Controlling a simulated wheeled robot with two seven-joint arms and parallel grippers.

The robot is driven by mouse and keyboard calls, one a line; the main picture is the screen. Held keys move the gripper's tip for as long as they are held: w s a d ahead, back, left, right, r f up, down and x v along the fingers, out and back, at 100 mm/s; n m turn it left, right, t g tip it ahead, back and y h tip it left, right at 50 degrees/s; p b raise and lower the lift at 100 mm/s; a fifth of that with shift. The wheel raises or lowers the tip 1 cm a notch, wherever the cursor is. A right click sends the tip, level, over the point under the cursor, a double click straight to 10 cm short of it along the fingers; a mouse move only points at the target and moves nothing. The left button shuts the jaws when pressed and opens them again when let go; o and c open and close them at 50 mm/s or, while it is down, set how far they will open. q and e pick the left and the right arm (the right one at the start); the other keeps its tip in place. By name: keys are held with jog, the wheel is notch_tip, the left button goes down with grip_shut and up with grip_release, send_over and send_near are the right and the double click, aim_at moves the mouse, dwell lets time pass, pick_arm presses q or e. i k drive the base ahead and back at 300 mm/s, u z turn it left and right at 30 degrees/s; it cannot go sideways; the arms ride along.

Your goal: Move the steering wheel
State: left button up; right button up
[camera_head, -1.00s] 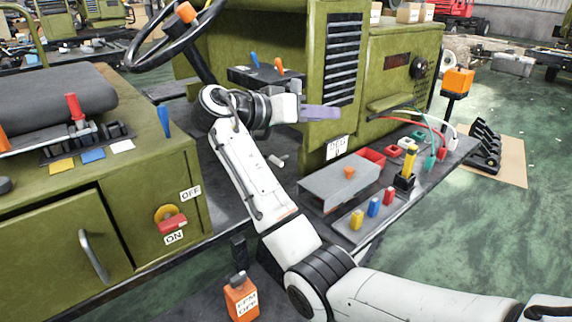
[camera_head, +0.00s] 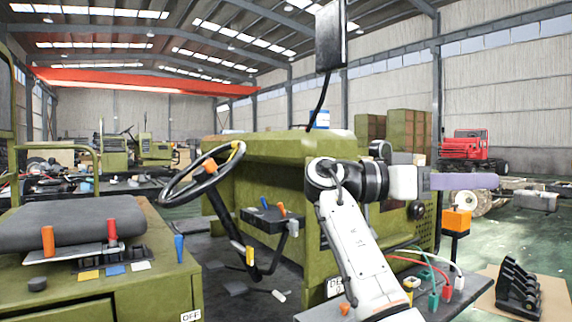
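The black steering wheel (camera_head: 210,167) stands tilted on its dark column, left of the middle in the head view. It has an orange centre and a yellow piece on its upper right rim. Its whole ring shows. My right gripper (camera_head: 490,181) is well to the right of the wheel, apart from it, pointing right. Its purple-grey fingers are seen side-on as one shape, so I cannot tell whether they are open or shut. My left gripper is not in view.
A green cabinet with a dark seat cushion (camera_head: 75,222) and small levers is at left. The green hood (camera_head: 280,146) lies behind the wheel. A mirror on a stalk (camera_head: 331,36) rises above it. An orange box on a post (camera_head: 456,220) stands at right.

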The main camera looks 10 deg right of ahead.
aim_at(202, 172)
jog(key=z, duration=0.5)
jog(key=i, duration=0.8)
jog(key=u, duration=2.1)
jog(key=i, duration=0.5)
jog(key=z, duration=0.2)
